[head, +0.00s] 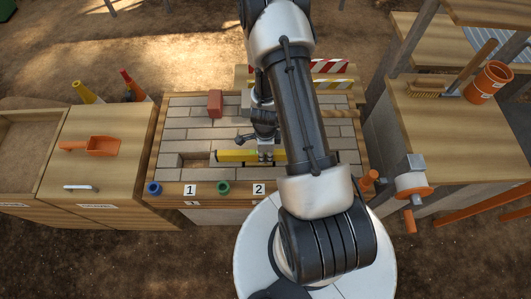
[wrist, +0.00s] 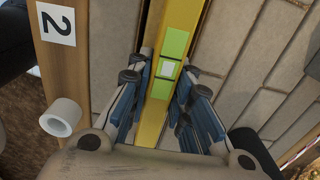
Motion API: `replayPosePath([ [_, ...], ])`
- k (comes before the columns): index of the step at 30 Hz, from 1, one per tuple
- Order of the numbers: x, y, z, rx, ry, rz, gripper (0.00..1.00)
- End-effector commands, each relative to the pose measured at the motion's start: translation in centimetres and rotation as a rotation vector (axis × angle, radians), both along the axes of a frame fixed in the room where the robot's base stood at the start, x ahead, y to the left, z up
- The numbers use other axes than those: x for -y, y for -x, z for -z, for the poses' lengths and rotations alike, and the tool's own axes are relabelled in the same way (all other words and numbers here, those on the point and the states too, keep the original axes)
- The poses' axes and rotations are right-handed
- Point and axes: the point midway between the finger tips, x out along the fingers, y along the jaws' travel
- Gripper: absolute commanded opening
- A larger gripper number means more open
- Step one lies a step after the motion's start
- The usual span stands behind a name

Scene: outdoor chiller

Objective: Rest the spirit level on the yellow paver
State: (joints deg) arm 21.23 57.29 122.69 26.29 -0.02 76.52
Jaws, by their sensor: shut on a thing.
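The spirit level (head: 238,155) is a long yellow bar lying across the picture above the paved bench top (head: 180,134). In the wrist view the level (wrist: 181,25) shows green patches and a pale vial window. My gripper (head: 265,155) is shut on it near its middle, with blue-padded fingers (wrist: 160,95) on both sides. The level looks low over the pavers, but I cannot tell whether it touches them. My arm hides part of the bench to the right. I cannot make out a separate yellow paver.
A red brick (head: 215,103) stands at the back of the bench. A blue ring (head: 153,188), a green ring (head: 223,187) and number plates line the front edge. A striped barrier (head: 328,67) stands behind. An orange scoop (head: 102,146) lies on the left cabinet; an orange pot (head: 488,82) stands right.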

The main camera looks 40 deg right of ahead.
Motion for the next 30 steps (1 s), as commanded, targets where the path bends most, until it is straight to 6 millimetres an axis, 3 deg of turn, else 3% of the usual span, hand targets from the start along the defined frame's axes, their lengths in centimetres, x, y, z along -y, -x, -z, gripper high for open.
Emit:
replayPosePath([
  [11,0.01,-0.01,0.0,0.0,0.0,0.0,0.42],
  [18,0.0,0.0,0.01,0.0,0.0,0.0,0.43],
  [21,-0.01,0.02,0.02,0.0,0.0,0.0,0.5],
  [30,0.0,0.0,-0.03,0.0,0.0,0.0,0.5],
])
